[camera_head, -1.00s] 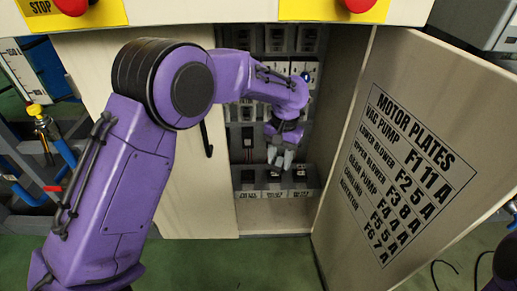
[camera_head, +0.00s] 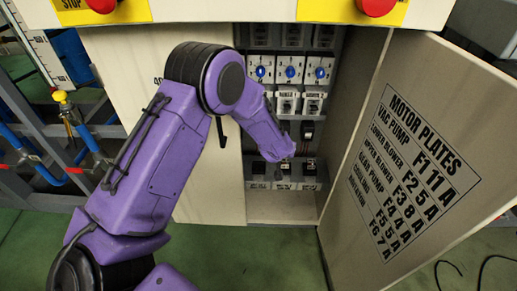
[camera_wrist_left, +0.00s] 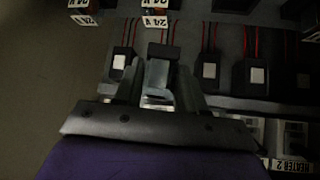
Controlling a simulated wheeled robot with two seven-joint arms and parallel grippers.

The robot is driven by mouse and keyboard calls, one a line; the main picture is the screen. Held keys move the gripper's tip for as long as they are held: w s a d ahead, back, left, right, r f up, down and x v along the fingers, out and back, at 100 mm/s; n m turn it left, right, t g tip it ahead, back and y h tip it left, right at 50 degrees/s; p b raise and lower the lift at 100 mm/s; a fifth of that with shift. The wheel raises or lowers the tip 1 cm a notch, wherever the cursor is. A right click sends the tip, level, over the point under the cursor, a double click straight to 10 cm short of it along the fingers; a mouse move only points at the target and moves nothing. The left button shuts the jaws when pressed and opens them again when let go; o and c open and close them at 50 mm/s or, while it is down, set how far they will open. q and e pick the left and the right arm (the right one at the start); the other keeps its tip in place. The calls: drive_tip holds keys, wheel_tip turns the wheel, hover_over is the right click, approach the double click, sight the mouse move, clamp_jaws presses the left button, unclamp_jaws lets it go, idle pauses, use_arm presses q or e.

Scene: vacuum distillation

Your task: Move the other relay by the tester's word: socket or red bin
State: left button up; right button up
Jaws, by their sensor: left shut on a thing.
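My left gripper (camera_wrist_left: 158,92) shows in the left wrist view with its two fingers shut on a grey and dark block, which looks like a relay (camera_wrist_left: 158,73). The block is among a row of dark units with red wires; I cannot tell whether it is seated or just above them. Dark units (camera_head: 309,170) with white labels stand along the cabinet's bottom shelf. I cannot make out a red bin or a tester's reading. My right gripper is not in view.
The cabinet door (camera_head: 412,150) stands open on the right with a motor plates list. Blue-knobbed switches (camera_head: 291,70) fill an upper row. In the left wrist view, upside-down 24 V labels (camera_wrist_left: 155,21) sit near the top. Green floor lies in front.

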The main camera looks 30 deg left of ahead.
use_arm(q)
drive_tip(key=s+a+f+n+t+y, duration=0.1)
drive_tip(key=s+a+n+y, duration=0.1)
drive_tip(key=a, duration=0.5)
drive_tip(key=shift+s+n+y, duration=0.4)
drive_tip(key=shift+s+y, duration=0.1)
drive_tip(key=shift+s, duration=0.7)
drive_tip(key=shift+p, duration=0.3)
wheel_tip(320, 180, down, 6)
drive_tip(key=b, duration=0.3)
drive_tip(key=shift+r, duration=0.25)
drive_tip(key=shift+f, duration=0.15)
